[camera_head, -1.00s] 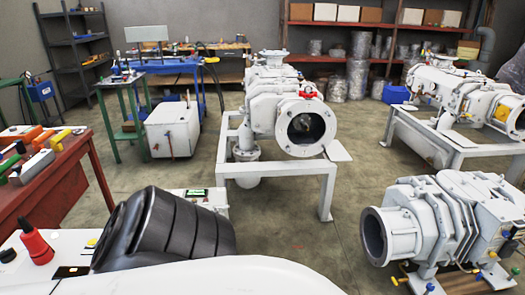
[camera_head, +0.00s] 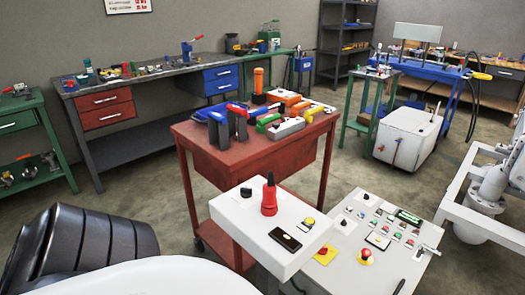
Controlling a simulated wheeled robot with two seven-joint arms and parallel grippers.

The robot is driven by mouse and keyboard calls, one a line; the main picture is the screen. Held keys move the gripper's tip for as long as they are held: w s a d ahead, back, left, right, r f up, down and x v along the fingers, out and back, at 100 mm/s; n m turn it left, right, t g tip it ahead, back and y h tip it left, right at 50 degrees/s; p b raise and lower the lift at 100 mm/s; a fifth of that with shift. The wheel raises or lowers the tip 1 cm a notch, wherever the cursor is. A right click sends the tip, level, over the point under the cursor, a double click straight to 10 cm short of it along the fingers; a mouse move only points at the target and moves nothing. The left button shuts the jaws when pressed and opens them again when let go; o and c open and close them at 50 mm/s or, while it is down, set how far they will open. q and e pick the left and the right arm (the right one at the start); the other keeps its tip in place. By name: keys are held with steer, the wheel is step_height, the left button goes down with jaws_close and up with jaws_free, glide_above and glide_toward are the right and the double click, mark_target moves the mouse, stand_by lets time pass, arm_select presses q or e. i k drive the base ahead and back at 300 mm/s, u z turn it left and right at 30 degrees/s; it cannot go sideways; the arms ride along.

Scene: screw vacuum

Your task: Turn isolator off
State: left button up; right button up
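No part is plainly labelled as the isolator. A grey control panel (camera_head: 345,232) at the lower right carries a small green display (camera_head: 409,217), several buttons, a red mushroom knob (camera_head: 365,256) and a metal lever handle (camera_head: 428,249) at its right edge. Beside it, a white box (camera_head: 240,215) bears a red cone-shaped piece (camera_head: 269,195), a black knob (camera_head: 246,192), a yellow button (camera_head: 308,222) and a dark rectangular plate (camera_head: 285,239). I cannot tell which control is the isolator or its position. Neither gripper is in view.
A red workbench (camera_head: 190,165) with coloured tools stands behind the white box. A long grey bench (camera_head: 100,160) and a green table (camera_head: 30,120) stand at the back left. A white pump frame (camera_head: 450,232) is on the right. Floor shows between the red workbench and back benches.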

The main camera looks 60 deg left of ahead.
mark_target(323, 251)
steer(key=u, duration=0.3)
steer(key=i, duration=1.05)
steer(key=u, duration=2.65)
